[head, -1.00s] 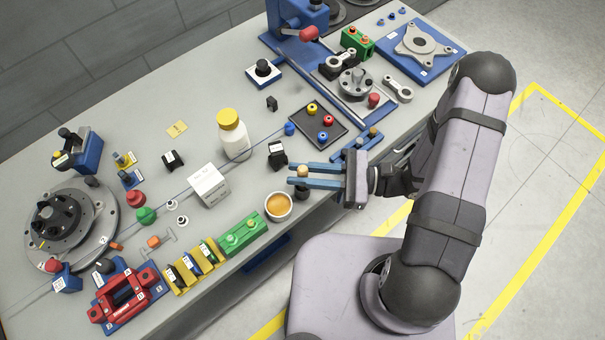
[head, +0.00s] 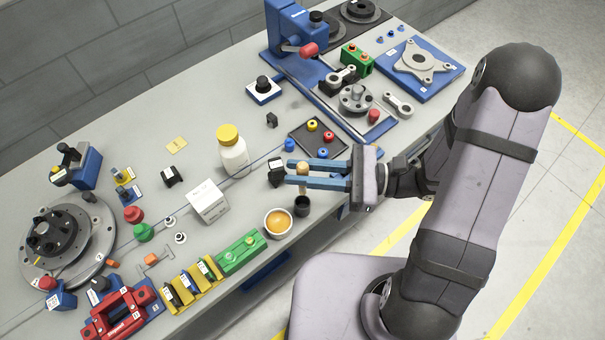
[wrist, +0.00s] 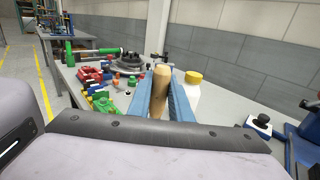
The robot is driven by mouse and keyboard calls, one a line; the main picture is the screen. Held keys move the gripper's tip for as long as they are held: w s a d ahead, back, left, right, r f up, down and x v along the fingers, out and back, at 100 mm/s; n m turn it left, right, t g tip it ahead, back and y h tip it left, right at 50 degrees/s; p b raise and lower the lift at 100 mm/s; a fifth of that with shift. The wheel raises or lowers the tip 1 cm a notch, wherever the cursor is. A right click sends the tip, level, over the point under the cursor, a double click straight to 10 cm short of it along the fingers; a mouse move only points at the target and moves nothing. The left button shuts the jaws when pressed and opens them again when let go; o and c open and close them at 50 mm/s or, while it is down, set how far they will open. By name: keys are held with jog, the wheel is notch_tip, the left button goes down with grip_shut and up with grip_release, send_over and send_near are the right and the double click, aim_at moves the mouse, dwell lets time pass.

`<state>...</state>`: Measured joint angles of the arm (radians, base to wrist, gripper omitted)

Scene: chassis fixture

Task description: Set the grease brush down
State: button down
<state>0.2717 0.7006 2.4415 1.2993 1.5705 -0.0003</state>
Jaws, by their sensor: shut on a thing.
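The grease brush's pale wooden handle (head: 303,172) stands roughly upright between the blue fingers of my gripper (head: 312,174). The fingers are shut on it. In the wrist view the handle (wrist: 160,92) shows between both fingers, and its lower end is hidden. A bowl of orange-brown grease (head: 278,224) is to the left of the cup.
A black block (head: 277,172) is close to the fingertips. A dark tray with coloured knobs (head: 335,143) lies behind the gripper. A white bottle with a yellow cap (head: 233,155) and a white box (head: 207,201) stand to the left. The bench middle has some bare room.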

aim_at(303, 165)
jog(key=shift+r, duration=0.25)
jog(key=shift+r, duration=2.45)
jog(key=w+a+f+b, duration=0.4)
jog(key=w+b, duration=0.2)
jog(key=w, duration=0.3)
jog(key=w+a+r+b, duration=0.3)
jog(key=w+a+b, duration=0.2)
jog(key=w+a, duration=0.3)
jog(key=shift+s+a+f+p, duration=0.1)
jog(key=shift+f+p, duration=0.35)
jog(key=shift+f, duration=3.15)
jog(key=shift+a+f+p, duration=0.1)
jog(key=shift+f+p, duration=0.3)
jog(key=shift+f, duration=3.2)
